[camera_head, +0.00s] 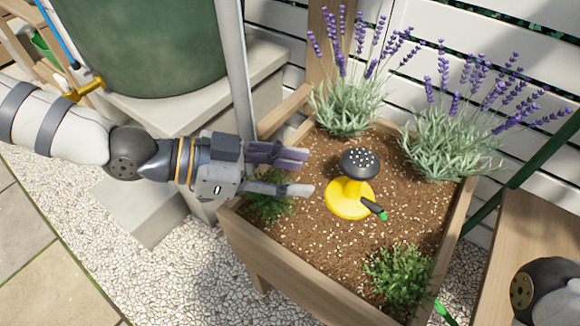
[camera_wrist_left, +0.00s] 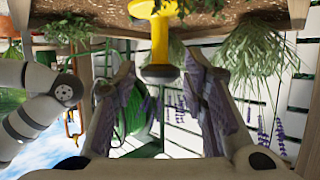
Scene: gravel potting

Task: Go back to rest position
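My left gripper (camera_head: 303,174) is open and empty over the left side of the wooden planter (camera_head: 248,240), with its fingers pointing right. A yellow sprinkler (camera_head: 345,199) with a black perforated head (camera_head: 360,163) stands upright on the soil, to the right of the fingertips and apart from them. In the left wrist view, which looks upside down, the yellow sprinkler (camera_wrist_left: 158,40) shows beyond the gap between the open fingers (camera_wrist_left: 158,65). Only part of my right arm (camera_head: 545,290) shows at the lower right; its gripper is out of view.
Two lavender plants (camera_head: 345,105) (camera_head: 445,140) stand at the back of the planter. Small green plants (camera_head: 398,275) (camera_head: 268,208) grow at its front and left. A green barrel (camera_head: 140,45) with a brass tap (camera_head: 87,88) stands behind my left arm. A wooden surface (camera_head: 535,225) lies at right.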

